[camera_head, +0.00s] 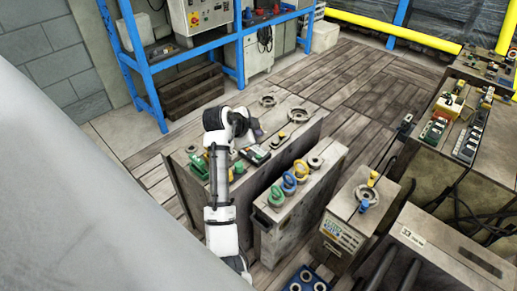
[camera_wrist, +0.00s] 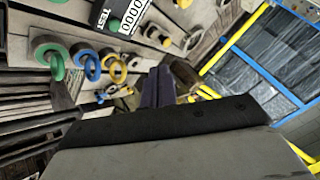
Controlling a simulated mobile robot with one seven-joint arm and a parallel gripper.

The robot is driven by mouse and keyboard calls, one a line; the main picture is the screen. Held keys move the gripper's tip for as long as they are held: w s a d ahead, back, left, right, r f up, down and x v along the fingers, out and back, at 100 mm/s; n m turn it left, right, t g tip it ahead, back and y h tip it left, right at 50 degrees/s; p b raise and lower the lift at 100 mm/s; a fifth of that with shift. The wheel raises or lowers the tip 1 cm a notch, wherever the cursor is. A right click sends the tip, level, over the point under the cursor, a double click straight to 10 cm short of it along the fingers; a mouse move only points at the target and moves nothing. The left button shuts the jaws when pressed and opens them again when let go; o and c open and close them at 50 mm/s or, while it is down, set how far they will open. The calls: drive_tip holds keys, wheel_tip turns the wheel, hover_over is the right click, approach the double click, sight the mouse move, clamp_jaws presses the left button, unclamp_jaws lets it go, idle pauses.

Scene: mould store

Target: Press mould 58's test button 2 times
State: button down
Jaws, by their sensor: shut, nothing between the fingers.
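A small counter unit (camera_head: 255,153) sits on top of a large grey mould block (camera_head: 185,190) in the head view. In the wrist view the counter unit (camera_wrist: 131,17) shows at the top edge, with a row of zeros, the word TEST and a round green button (camera_wrist: 114,26). No number 58 is legible. My gripper (camera_head: 259,133) is close above this block, beside the counter unit. In the wrist view my gripper (camera_wrist: 158,86) is shut and empty, its fingers apart from the button in the picture. I cannot tell its height above the block.
A narrower block with blue, yellow and green rings (camera_head: 289,183) stands in front. Green fittings (camera_head: 198,166) stand on the large block's left. A smaller block with a blue plug (camera_head: 363,206) is to the right. A blue rack (camera_head: 150,90) stands behind. Wooden floor is clear at the back.

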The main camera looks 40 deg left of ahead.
wheel_tip(320, 180, down, 8)
drive_tip(key=b, duration=0.4)
drive_tip(key=shift+r+b, duration=0.1)
drive_tip(key=shift+b, duration=0.2)
idle(1.6)
drive_tip(key=shift+f+b, duration=0.35)
drive_tip(key=shift+f, duration=0.1)
drive_tip(key=shift+f+b, duration=0.35)
drive_tip(key=shift+f, duration=0.1)
idle(0.4)
drive_tip(key=shift+r, duration=0.2)
drive_tip(key=shift+r+p, duration=0.5)
drive_tip(key=shift+r, duration=0.2)
drive_tip(key=shift+r, duration=0.15)
drive_tip(key=shift+r+p, duration=1.5)
drive_tip(key=shift+r, duration=0.85)
idle(0.6)
